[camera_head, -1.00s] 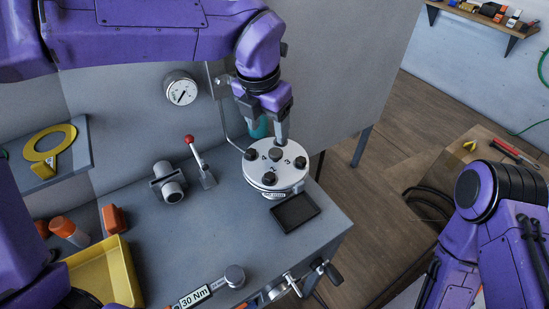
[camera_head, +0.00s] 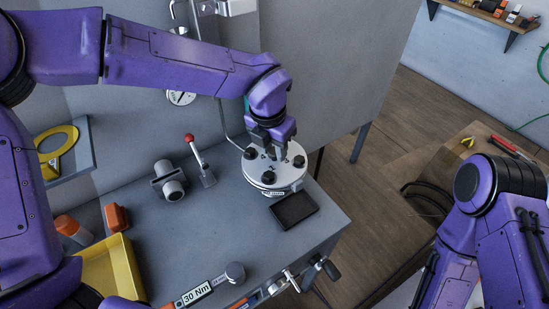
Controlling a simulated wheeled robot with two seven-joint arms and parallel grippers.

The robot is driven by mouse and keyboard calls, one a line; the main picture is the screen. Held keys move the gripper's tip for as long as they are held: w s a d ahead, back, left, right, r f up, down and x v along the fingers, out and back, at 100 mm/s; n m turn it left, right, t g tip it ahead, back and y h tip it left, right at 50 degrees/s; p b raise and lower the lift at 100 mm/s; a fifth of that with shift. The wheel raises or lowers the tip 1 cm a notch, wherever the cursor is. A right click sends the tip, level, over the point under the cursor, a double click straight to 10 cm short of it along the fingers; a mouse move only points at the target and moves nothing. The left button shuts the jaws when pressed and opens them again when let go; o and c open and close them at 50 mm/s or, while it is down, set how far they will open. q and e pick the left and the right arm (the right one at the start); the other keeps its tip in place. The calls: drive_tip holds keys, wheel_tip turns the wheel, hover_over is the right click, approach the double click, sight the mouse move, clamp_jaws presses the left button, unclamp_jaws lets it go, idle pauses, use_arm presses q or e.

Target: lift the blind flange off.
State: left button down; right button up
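The blind flange (camera_head: 283,177) is a pale round disc with several black knobs or bolt heads on its top face. It lies flat on its mount at the right part of the grey bench. My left gripper (camera_head: 277,158) points down over the far part of the disc, its fingertips close to the top face near the middle. The fingers hide part of the disc, and I cannot tell whether they touch or grip anything. Only the arm of my right side (camera_head: 480,220) shows at the right; its gripper is out of view.
A black tray (camera_head: 294,209) lies just in front of the flange. A red-knobbed lever (camera_head: 197,155) and a grey fitting (camera_head: 168,181) stand to the left. A torque wrench (camera_head: 210,288) and a vise-like clamp (camera_head: 318,272) are at the front edge. A yellow bin (camera_head: 112,268) is at front left.

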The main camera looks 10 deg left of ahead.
sight(274, 151)
use_arm(q)
drive_tip(key=shift+w+r, duration=0.1)
drive_tip(key=shift+r, duration=0.15)
drive_tip(key=shift+r, duration=0.25)
wheel_tip(274, 151, up, 3)
drive_tip(key=shift+f, duration=0.2)
drive_tip(key=s+d+r+b, duration=0.2)
drive_tip(key=s+r+b, duration=0.2)
drive_tip(key=s+r, duration=0.5)
drive_tip(key=s, duration=0.5)
drive_tip(key=shift+d+r, duration=0.3)
drive_tip(key=shift+d, duration=0.1)
